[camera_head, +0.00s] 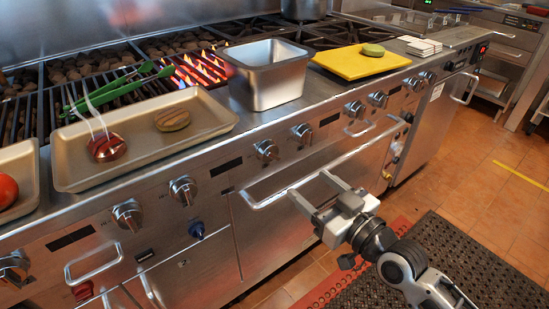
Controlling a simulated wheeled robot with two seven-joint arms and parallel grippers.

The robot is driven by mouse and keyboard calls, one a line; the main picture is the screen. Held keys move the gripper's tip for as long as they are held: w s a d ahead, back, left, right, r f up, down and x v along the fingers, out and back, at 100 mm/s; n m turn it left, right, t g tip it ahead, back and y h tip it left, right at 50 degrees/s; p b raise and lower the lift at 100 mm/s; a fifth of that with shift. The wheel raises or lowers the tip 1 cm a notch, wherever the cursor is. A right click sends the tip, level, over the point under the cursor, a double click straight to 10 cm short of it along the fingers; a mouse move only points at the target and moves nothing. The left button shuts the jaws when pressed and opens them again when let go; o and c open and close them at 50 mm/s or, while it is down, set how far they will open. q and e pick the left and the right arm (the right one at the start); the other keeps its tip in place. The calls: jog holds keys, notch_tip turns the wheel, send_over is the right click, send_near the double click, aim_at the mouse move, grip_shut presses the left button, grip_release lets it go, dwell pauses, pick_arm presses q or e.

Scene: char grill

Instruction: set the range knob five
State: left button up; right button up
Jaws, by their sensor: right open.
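The range front carries a row of several silver knobs. From left to right in the head view, a knob (14,266) sits at the left edge, then a knob (128,214), a knob (183,190), a knob (266,149) and a knob (302,133). Farther right are a knob (354,109) and a knob (377,98). No readable number shows which is five. My right gripper (308,184) is open and empty, below the middle knobs and overlapping the oven handle in the picture; contact cannot be told. My left gripper is out of view.
A long oven handle (255,204) juts from the front. Above the knobs are a tray (75,182) with food, a metal bin (272,95), a yellow board (348,64) and green tongs (120,84). Flames (190,75) burn on the grill. Floor is open at right.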

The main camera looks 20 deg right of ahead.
aim_at(275, 156)
jog(key=x, duration=1.2)
jog(key=shift+w+a+f, duration=0.1)
jog(key=shift+w+a, duration=0.05)
jog(key=shift+w, duration=0.15)
jog(key=c, duration=1)
jog(key=shift+o, duration=0.2)
